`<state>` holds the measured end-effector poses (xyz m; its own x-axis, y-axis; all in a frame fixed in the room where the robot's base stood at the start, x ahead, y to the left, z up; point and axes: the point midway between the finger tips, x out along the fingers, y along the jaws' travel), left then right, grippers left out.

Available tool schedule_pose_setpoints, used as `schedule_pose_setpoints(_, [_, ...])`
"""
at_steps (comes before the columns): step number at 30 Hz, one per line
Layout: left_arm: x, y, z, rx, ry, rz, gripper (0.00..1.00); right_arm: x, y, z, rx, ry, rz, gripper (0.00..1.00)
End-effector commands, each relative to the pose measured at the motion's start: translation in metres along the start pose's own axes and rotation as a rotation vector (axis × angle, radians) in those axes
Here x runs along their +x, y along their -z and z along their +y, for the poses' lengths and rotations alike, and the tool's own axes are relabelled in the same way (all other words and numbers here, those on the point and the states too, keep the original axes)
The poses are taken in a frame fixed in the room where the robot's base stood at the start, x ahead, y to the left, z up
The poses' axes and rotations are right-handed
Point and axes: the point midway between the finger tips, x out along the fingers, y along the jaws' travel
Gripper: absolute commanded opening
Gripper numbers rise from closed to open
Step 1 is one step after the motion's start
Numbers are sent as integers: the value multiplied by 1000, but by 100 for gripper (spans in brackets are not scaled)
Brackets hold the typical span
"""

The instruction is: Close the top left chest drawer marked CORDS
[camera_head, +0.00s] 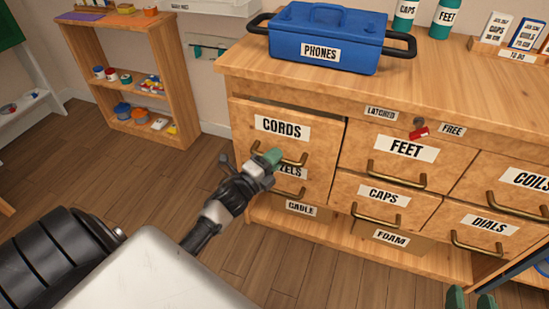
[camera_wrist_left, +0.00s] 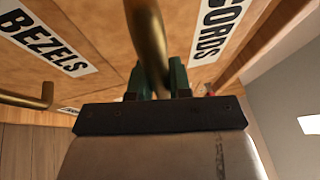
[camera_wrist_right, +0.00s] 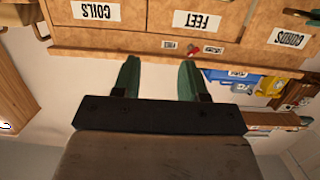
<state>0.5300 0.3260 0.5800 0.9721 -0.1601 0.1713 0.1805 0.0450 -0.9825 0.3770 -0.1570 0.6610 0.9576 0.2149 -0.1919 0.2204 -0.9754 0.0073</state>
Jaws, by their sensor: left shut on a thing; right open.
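The CORDS drawer (camera_head: 245,140) is at the top left of the wooden chest. My left gripper (camera_head: 268,160) is shut on the drawer's brass handle (camera_head: 296,160). In the left wrist view the handle (camera_wrist_left: 147,40) runs between the green fingers, beside the CORDS label (camera_wrist_left: 213,30). My right gripper (camera_head: 471,298) is at the bottom right, open and empty, apart from the chest. Its green fingers are spread in the right wrist view (camera_wrist_right: 157,80).
The FEET drawer (camera_head: 375,162) and CAPS drawer (camera_head: 345,190) look flush. A red key-like piece (camera_head: 419,132) sits between the LATCHED and FREE labels. A blue PHONES box (camera_head: 350,50) stands on the chest top. The floor (camera_head: 185,180) left of the chest is clear.

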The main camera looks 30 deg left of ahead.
Motion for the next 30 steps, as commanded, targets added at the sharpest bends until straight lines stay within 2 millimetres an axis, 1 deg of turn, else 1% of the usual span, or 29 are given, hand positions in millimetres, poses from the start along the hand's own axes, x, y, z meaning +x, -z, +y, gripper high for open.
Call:
schedule_pose_setpoints(5, [2,-1,1,0,0,0,0,0,-1,0,0,0,3,43])
schedule_pose_setpoints(12, [29,-12,7,1,2,1,0,3,24,-5,3,13,196,43])
schedule_pose_setpoints(15, [36,-14,9,0,0,1,0,2,31,-6,4,16,246,43])
schedule_pose_setpoints(18, [38,-16,8,0,-1,0,0,2,34,-6,5,17,265,43])
schedule_pose_setpoints(25, [39,-17,7,1,0,-3,0,2,34,-6,4,16,264,43])
schedule_pose_setpoints(26, [39,-17,7,1,0,-3,20,2,34,-6,4,16,264,43])
schedule_pose_setpoints(30, [38,-17,7,1,0,-3,42,2,34,-6,4,16,264,43])
